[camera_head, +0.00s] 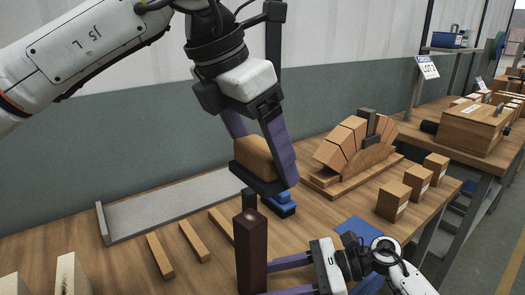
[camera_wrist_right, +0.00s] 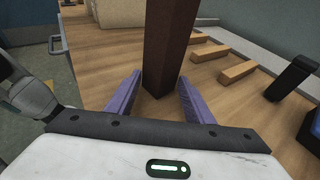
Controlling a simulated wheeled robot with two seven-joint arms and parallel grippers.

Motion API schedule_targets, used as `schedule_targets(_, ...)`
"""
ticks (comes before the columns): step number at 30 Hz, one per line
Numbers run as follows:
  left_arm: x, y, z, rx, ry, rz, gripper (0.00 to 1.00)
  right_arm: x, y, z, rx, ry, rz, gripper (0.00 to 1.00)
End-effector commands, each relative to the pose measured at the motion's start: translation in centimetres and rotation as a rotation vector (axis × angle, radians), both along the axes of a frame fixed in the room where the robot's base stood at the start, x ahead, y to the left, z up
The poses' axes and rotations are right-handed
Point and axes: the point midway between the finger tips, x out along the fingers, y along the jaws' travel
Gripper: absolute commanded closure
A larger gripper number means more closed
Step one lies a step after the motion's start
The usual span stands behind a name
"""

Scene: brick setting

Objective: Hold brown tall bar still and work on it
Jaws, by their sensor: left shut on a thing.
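The brown tall bar (camera_head: 250,250) stands upright on the wooden table; its dark reddish side fills the upper middle of the right wrist view (camera_wrist_right: 165,45). My left gripper (camera_head: 262,160) is shut on a tan wooden block with a dark flat underside (camera_head: 254,153), held in the air above and behind the bar. My right gripper (camera_head: 270,278) is low beside the bar. In the right wrist view its two purple fingers (camera_wrist_right: 158,100) are apart, one on each side of the bar, with gaps showing. The bar's lower end is partly out of the head view.
A small black post (camera_head: 249,201) and a blue object (camera_head: 281,204) are behind the bar. Loose wooden strips (camera_head: 194,241) and a grey tray (camera_head: 165,207) lie left. A brick arch (camera_head: 350,150) and several small blocks (camera_head: 418,182) stand right.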

Motion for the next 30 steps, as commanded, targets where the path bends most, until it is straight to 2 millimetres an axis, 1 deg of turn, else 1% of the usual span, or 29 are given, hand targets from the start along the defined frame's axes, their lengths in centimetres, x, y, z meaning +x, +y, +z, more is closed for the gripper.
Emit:
schedule_targets(3, 0.01, -0.02, 0.08, -0.002, -0.001, 0.000, 0.40, -0.03, 0.49, -0.15, -0.001, -0.001, 0.001, 0.53)
schedule_targets(12, 0.00, -0.02, 0.08, -0.002, -0.001, 0.000, 0.40, -0.02, 0.58, -0.19, -0.001, 0.000, 0.001, 0.54)
schedule_targets(19, 0.00, -0.02, 0.08, -0.002, -0.001, 0.000, 0.40, -0.02, 0.56, -0.18, 0.000, 0.000, 0.001, 0.93)
schedule_targets(20, 0.00, -0.02, 0.08, -0.002, -0.001, 0.000, 0.40, -0.02, 0.56, -0.17, 0.000, 0.000, 0.000, 0.98)
schedule_targets(21, 0.00, -0.02, 0.08, -0.002, -0.001, 0.000, 0.40, -0.01, 0.56, -0.18, 0.000, 0.000, 0.000, 1.00)
schedule_targets(27, 0.00, -0.02, 0.08, -0.002, -0.001, 0.000, 0.40, -0.01, 0.55, -0.17, 0.000, 0.000, 0.000, 1.00)
schedule_targets(29, 0.00, -0.02, 0.08, -0.002, -0.001, 0.000, 0.40, -0.01, 0.56, -0.16, 0.000, 0.000, 0.000, 0.90)
schedule_targets(30, 0.00, -0.02, 0.08, -0.002, -0.001, 0.000, 0.40, -0.01, 0.56, -0.16, 0.000, 0.000, 0.000, 0.83)
